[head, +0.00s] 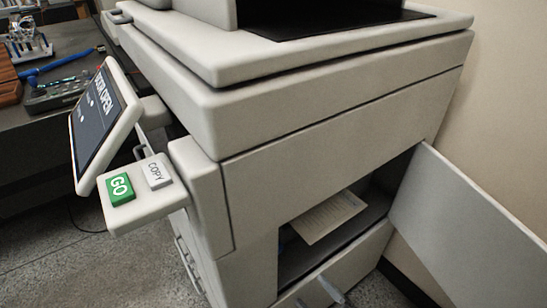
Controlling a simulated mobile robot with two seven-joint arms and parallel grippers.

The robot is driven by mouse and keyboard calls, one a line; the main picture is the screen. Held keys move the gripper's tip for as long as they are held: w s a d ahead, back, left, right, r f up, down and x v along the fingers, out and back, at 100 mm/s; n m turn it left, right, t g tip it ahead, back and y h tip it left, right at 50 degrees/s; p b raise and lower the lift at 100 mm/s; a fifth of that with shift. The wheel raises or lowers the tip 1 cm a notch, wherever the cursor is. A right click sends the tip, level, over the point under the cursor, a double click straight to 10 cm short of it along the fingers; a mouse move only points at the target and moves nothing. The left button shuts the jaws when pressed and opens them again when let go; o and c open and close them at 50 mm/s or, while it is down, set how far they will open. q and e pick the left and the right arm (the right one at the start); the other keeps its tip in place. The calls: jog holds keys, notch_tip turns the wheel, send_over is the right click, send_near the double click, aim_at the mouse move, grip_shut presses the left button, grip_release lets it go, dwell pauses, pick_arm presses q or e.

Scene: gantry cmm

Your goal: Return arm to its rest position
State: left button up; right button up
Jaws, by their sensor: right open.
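A small grey part of my right gripper (329,290) shows at the bottom edge, in front of the lower front of the pale copier (330,150). It is open, and I see nothing held in it; most of it and its arm are out of view. The copier's door (465,225) stands swung open to the right. Inside the open compartment (375,210) lies a tilted sheet of paper (327,217), apart from the gripper. My left gripper is not in view.
A tilted screen (97,118) reads "DOOR OPEN". Below it, a shelf carries a green GO button (120,188) and a white COPY button (157,171). A dark bench (70,40) with tools stands at left. A wall is close on the right. Floor at lower left is clear.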

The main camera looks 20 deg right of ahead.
pick_arm(q)
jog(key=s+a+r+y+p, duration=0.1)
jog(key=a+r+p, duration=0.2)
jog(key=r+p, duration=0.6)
jog(key=p, duration=0.5)
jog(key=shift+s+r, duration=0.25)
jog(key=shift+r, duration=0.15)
pick_arm(e)
jog(key=s+r+m+g+h, duration=0.1)
jog(key=r+m+g+h, duration=0.1)
jog(key=r, duration=0.6)
jog(key=s+r+m+g+h, duration=0.2)
jog(key=r+m+g, duration=0.2)
jog(key=r+m, duration=0.3)
notch_tip(320, 180, up, 3)
jog(key=shift+s+a+f, duration=0.2)
jog(key=shift+s+a, duration=0.1)
jog(key=shift+a, duration=0.05)
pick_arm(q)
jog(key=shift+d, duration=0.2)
pick_arm(e)
jog(key=shift+m, duration=0.3)
